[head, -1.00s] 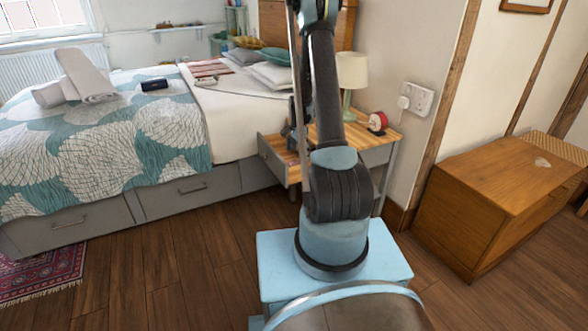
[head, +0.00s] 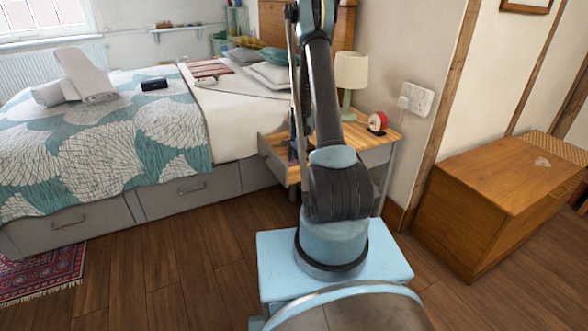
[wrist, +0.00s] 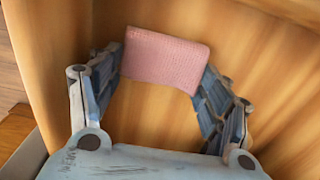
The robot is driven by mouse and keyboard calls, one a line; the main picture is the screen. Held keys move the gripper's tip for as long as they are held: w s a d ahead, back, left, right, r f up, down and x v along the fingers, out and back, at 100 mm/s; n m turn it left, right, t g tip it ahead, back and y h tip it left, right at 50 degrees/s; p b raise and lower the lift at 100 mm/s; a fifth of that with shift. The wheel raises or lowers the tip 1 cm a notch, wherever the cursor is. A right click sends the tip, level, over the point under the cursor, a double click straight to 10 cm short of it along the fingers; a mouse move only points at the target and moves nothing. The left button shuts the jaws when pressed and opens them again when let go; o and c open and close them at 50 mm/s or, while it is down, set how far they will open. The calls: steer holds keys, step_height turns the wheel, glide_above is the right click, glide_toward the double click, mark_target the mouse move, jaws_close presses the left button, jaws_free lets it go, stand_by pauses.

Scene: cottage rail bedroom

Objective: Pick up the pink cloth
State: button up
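The pink cloth (wrist: 165,60) is a small folded, textured rectangle inside the wooden drawer of the bedside table, in the wrist view. My gripper (wrist: 162,72) points down into the drawer with its fingers spread, one at each side of the cloth. The fingertips are very close to the cloth's side edges; whether they touch it I cannot tell. The cloth looks flat and not squeezed. In the head view my gripper (head: 296,152) is partly hidden beside my arm at the open drawer (head: 272,158), and the cloth cannot be made out.
The bed (head: 120,130) stands close on the left. A wooden chest (head: 500,200) is on the right. Drawer walls surround the gripper closely. The floor in front is clear.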

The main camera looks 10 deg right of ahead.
steer(key=shift+c, duration=0.4)
step_height(320, 180, up, 10)
stand_by(0.6)
steer(key=shift+o, duration=1.3)
steer(key=shift+c, duration=0.9)
steer(key=shift+r, duration=0.1)
